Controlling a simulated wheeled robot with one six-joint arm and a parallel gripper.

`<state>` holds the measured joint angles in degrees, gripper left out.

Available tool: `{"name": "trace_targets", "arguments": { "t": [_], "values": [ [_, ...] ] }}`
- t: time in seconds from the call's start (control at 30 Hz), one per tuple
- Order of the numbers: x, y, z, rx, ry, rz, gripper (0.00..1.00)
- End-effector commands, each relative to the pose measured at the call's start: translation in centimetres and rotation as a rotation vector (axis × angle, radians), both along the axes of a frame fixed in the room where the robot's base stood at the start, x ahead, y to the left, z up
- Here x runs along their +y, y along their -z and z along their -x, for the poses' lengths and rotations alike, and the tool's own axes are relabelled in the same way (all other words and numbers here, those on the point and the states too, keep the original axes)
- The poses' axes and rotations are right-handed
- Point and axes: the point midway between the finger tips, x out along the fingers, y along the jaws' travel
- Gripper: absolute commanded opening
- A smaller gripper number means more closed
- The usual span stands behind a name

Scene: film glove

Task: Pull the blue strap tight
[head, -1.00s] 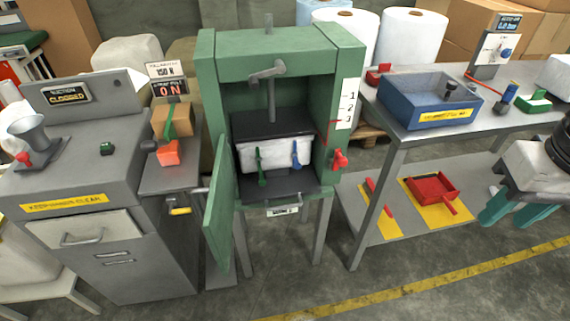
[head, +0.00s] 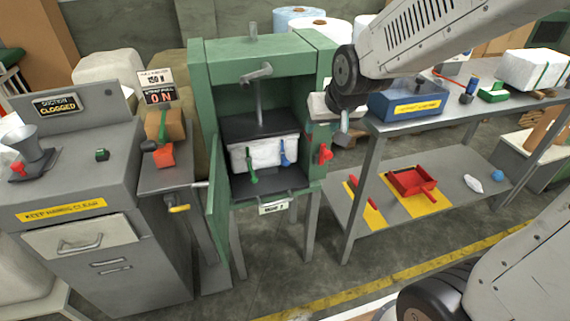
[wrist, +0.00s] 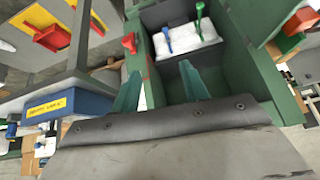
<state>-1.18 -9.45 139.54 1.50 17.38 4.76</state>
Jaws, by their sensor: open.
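The green press (head: 200,90) stands mid-view with its door (head: 216,200) swung open. A white bale (head: 262,152) sits inside under the dark plate. The blue strap (head: 284,150) hangs on the bale's front right side, and a green strap (head: 251,165) hangs to its left. In the wrist view the blue strap (wrist: 167,42) and green strap (wrist: 199,16) lie beyond my fingers. My gripper (wrist: 158,88) is open with two teal fingers spread, apart from the blue strap and holding nothing visible. In the head view my arm reaches down at the press's right side; the fingers are not clear there.
A red handle (head: 325,154) sticks out on the press's right side. A metal bench with a blue bin (head: 385,104) stands to the right. A grey machine (head: 70,170) and a post with a small box (head: 165,124) are at left. Floor in front is open.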

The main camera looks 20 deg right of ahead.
Motion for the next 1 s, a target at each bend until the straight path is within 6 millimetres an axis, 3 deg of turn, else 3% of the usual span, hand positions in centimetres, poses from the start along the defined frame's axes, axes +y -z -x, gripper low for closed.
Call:
{"name": "trace_targets", "arguments": {
  "t": [0.03,0.2,0.4,0.5,0.73,0.9,1.0],
  "values": [
    [0.2,1.6,-2.3,-0.033,0.008,-0.006,0.45],
    [0.7,6.1,-9.2,-0.201,0.036,-0.03,0.45],
    [1.3,12.1,-15.2,-0.4,0.068,-0.06,0.45],
    [1.4,15.3,-17.1,-0.5,0.081,-0.074,0.45],
    [1.8,23.0,-18.3,-0.728,0.102,-0.107,0.45],
    [1.9,27.4,-16.9,-0.872,0.107,-0.127,0.45],
    [1.9,29.0,-15.9,-0.934,0.107,-0.136,0.45]
  ]
}}
